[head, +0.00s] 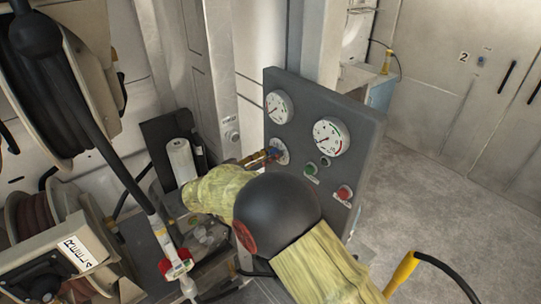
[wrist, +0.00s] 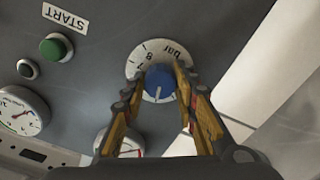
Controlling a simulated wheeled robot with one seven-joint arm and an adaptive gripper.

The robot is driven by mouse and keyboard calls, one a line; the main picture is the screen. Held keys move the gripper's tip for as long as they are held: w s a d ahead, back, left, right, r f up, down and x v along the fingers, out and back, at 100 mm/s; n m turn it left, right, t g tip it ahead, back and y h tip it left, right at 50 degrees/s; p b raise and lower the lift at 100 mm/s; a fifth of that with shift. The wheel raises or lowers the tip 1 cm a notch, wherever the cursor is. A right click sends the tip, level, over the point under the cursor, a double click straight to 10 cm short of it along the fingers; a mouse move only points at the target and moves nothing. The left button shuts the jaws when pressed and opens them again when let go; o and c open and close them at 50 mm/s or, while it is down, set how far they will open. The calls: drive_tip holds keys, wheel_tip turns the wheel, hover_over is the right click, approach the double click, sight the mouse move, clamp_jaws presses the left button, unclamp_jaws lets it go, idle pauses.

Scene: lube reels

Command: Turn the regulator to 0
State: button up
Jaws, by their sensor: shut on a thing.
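The regulator is a blue knob (wrist: 160,82) on a round white dial plate (wrist: 146,57) marked "bar", with an 8 showing. A white pointer line on the knob faces the bottom of the wrist view, and part of the scale is hidden by my fingers. In the head view the white dial plate (head: 283,153) sits low on the left of a grey panel. My gripper (wrist: 160,78) is shut on the knob, one finger on each side. In the head view my gripper (head: 262,158) reaches the panel from the left, and my arm hides part of the panel below.
The grey panel (head: 350,115) also carries two gauges (head: 279,107) (head: 331,137), a green button (head: 310,170) and a red button (head: 344,193). Hose reels (head: 85,90) stand at the left. A white roll (head: 181,160) stands behind my gripper. The floor (head: 425,170) at the right is clear.

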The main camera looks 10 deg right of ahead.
drive_tip(key=n+p, duration=0.2)
drive_tip(key=n, duration=0.3)
drive_tip(key=shift+r+n+p, duration=0.15)
drive_tip(key=shift+n+p, duration=0.15)
drive_tip(key=n+p, duration=0.4)
drive_tip(key=n, duration=0.1)
drive_tip(key=shift+n, duration=0.3)
drive_tip(key=n+p, duration=0.5)
drive_tip(key=n, duration=0.1)
drive_tip(key=n+p, duration=0.4)
drive_tip(key=n, duration=0.1)
drive_tip(key=shift+f+n, duration=0.25)
drive_tip(key=shift+n, duration=0.05)
drive_tip(key=o, duration=1.1)
drive_tip(key=shift+o, duration=0.2)
